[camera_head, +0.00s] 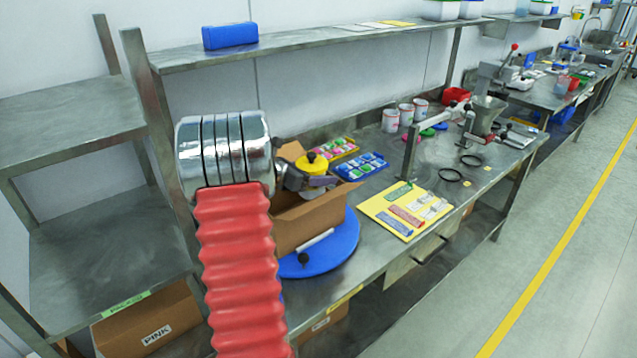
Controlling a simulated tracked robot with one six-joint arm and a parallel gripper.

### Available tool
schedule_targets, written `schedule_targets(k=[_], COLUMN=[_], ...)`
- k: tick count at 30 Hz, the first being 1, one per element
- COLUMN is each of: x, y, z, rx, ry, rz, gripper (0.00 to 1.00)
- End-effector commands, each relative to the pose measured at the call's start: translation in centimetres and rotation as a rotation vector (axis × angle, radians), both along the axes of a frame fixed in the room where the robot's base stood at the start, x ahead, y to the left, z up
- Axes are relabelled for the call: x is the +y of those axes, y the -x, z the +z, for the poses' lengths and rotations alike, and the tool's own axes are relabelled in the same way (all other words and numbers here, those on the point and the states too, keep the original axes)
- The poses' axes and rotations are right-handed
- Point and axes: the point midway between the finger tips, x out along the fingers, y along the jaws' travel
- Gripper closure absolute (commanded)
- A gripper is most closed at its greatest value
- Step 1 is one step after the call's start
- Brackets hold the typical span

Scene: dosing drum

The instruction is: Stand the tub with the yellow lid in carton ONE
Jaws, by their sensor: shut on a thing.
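The tub with the yellow lid (312,166) has a black knob on top. It is upright at the mouth of an open brown carton (297,228); the carton's front wall hides its lower part, so I cannot tell whether it touches the bottom. My gripper (318,182) reaches in from the left and is shut on the tub, just below the lid. The carton stands on a blue round turntable (343,250). No marking ONE is readable on it.
My red ribbed arm and a shiny metal part cover the left of the turntable. A yellow board (405,212) with tools, a blue tray (360,167) and white cups (405,113) lie to the right.

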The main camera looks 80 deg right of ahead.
Motion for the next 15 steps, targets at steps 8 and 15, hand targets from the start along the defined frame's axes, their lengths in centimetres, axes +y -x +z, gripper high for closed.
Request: schedule_targets(k=[8,15], x=[0.0,0.0], y=[0.0,0.0], z=[-3.3,-3.3], rx=[0.001,-0.001], ry=[-0.004,-0.001], rz=[0.0,0.0], gripper=[0.65,0.65])
